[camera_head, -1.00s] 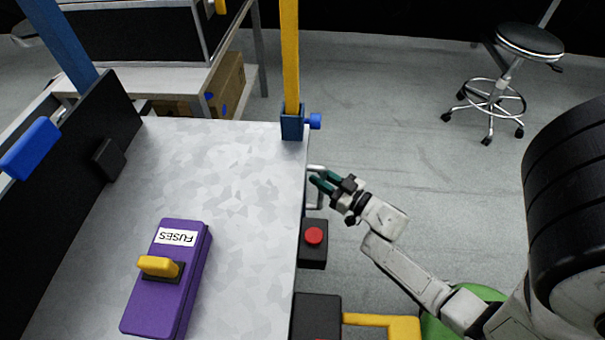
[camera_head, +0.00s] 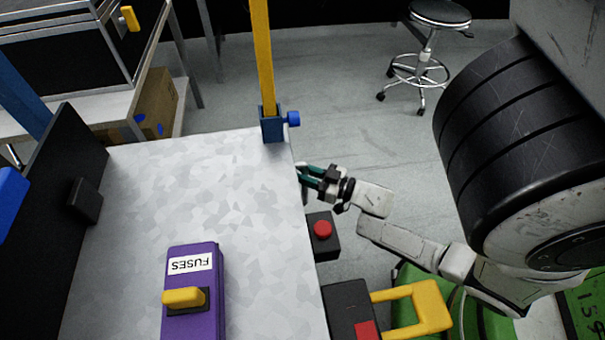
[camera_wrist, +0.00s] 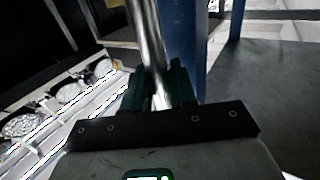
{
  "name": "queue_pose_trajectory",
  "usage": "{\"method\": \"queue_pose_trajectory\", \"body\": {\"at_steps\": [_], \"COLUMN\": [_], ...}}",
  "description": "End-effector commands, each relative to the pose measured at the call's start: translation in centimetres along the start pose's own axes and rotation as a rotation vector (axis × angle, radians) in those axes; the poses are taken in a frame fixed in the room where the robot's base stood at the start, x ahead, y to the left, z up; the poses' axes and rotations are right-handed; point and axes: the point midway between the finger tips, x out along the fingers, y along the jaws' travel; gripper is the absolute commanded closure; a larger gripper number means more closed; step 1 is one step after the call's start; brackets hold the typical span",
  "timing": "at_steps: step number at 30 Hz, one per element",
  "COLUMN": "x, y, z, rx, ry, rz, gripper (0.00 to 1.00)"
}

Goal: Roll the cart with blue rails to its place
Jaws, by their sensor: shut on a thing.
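The cart has a mottled grey top (camera_head: 130,200), which fills the lower left of the head view. Blue rails are partly visible at the left (camera_head: 20,95), and a blue upright (camera_wrist: 186,45) shows in the wrist view. My gripper (camera_head: 305,174) is at the cart's right edge, below the blue corner bracket. Its dark green fingers are shut on a shiny metal handle bar (camera_wrist: 150,45), which runs between them in the wrist view. In the head view the fingers mostly hide the handle. The cart's wheels and its place are not visible.
A purple fuses box (camera_head: 192,300) lies on top. A yellow post (camera_head: 263,60) stands in a corner bracket. A red-button box (camera_head: 322,235) is at the right edge. A cardboard box (camera_head: 155,105) is on a shelf beyond. A stool (camera_head: 425,50) stands on open floor.

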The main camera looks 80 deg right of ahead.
Motion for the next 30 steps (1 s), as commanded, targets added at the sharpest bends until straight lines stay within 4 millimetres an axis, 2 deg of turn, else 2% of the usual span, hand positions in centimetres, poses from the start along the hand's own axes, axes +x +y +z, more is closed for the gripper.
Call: {"method": "queue_pose_trajectory", "body": {"at_steps": [5,6,11,20,23,30], "x": [-0.1,-0.1,-0.1,-0.3,-1.4,-5.9], "y": [0.1,0.1,0.1,0.0,0.1,0.1], "z": [0.0,0.0,0.0,0.0,0.0,-0.1], "rx": [0.000,0.000,0.000,0.001,0.001,0.001], "ry": [-0.001,-0.001,-0.001,-0.002,-0.004,-0.004], "rz": [0.002,0.002,0.001,0.001,0.002,0.003], "gripper": [1.00,0.71,0.56,0.56,0.56,0.56]}}
